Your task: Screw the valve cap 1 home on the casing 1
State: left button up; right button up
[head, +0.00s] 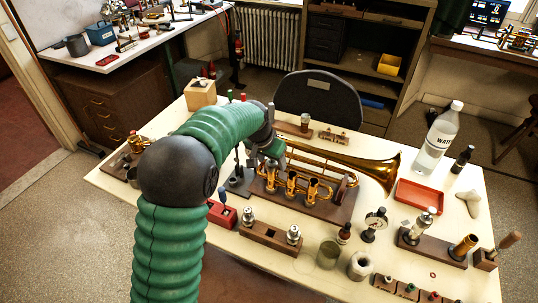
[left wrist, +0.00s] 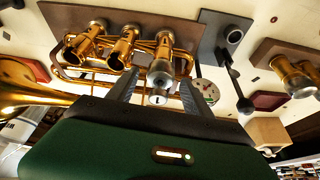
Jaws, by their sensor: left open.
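The brass horn (head: 345,165) lies on a wooden holder on the table, its bell to the right, with several upright valve casings along its front. Casing 1 (head: 270,180) is the leftmost in the head view; in the left wrist view casing 1 (left wrist: 165,42) is the rightmost. A silver valve cap 1 (left wrist: 160,73) is at its top end; I cannot tell how far it is seated. My left gripper (head: 268,152) is over it, also in the left wrist view (left wrist: 159,85). Its fingers are open, one on either side of the cap. The right gripper is not in view.
A wooden block (head: 270,238) with two silver caps stands in front. A black stand with a rod (head: 238,182) is close left of the casing. A red tray (head: 418,196), water bottle (head: 437,138) and dial gauge (head: 375,222) are to the right.

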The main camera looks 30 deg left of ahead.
pick_arm(q)
grip_shut()
jog(key=shift+a+m+h, duration=0.15)
jog(key=shift+m+h, duration=0.25)
jog(key=shift+m, duration=0.7)
jog(key=shift+m+h+p, duration=0.3)
jog(key=shift+m+p, duration=0.15)
jog(key=shift+m, duration=0.35)
jog(key=shift+m+g, duration=0.3)
jog(key=shift+m, duration=0.4)
jog(key=shift+m+h+p, duration=0.4)
jog(key=shift+m+p, duration=0.1)
jog(key=m+g+h+p, duration=0.1)
jog(key=m+p, duration=0.1)
jog(key=m, duration=0.1)
jog(key=shift+p, duration=0.3)
jog(key=shift+f+m, duration=0.1)
jog(key=shift+m, duration=0.5)
